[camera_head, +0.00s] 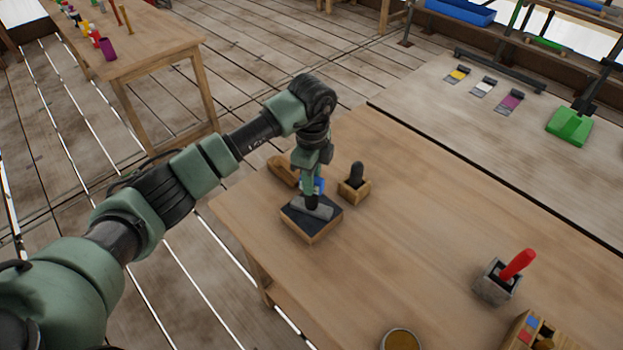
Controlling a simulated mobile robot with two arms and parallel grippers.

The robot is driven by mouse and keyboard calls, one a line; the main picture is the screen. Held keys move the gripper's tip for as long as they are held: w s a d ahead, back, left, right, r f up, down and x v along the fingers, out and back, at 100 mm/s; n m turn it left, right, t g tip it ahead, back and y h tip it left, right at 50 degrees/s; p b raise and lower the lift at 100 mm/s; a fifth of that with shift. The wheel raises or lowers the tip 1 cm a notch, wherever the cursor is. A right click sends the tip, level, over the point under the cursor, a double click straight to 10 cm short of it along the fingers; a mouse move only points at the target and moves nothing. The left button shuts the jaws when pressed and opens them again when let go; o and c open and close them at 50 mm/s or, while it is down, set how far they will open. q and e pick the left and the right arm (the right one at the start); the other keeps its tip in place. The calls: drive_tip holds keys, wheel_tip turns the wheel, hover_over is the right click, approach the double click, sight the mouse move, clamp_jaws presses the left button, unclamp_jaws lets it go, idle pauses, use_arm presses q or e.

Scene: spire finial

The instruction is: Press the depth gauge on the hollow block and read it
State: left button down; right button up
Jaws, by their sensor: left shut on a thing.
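My left gripper (312,200) reaches down over the worktable and is shut on a grey bar (322,211), which lies on or just above a dark-topped wooden box (299,224). The fingers partly hide the bar, so I cannot tell if it touches the box. At the right of the table stands a small grey block (496,291) with an open top. A red stick-like piece (518,264) leans up out of it, tilted to the right. I cannot tell which piece is the depth gauge, and no reading is visible. My right gripper is not in view.
A small wooden box with a dark knob (355,183) and a brown wooden piece (283,170) stand close to my gripper. A round tin (400,339) and a compartment box (527,335) are at the near edge. The table's middle is clear.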

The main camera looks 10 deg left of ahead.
use_arm(q)
drive_tip(key=shift+r+p, duration=1.85)
drive_tip(key=shift+r, duration=0.65)
drive_tip(key=shift+f, duration=0.2)
drive_tip(key=shift+f+b, duration=1.65)
drive_tip(key=shift+f, duration=0.5)
drive_tip(key=c, duration=1.1)
unclamp_jaws()
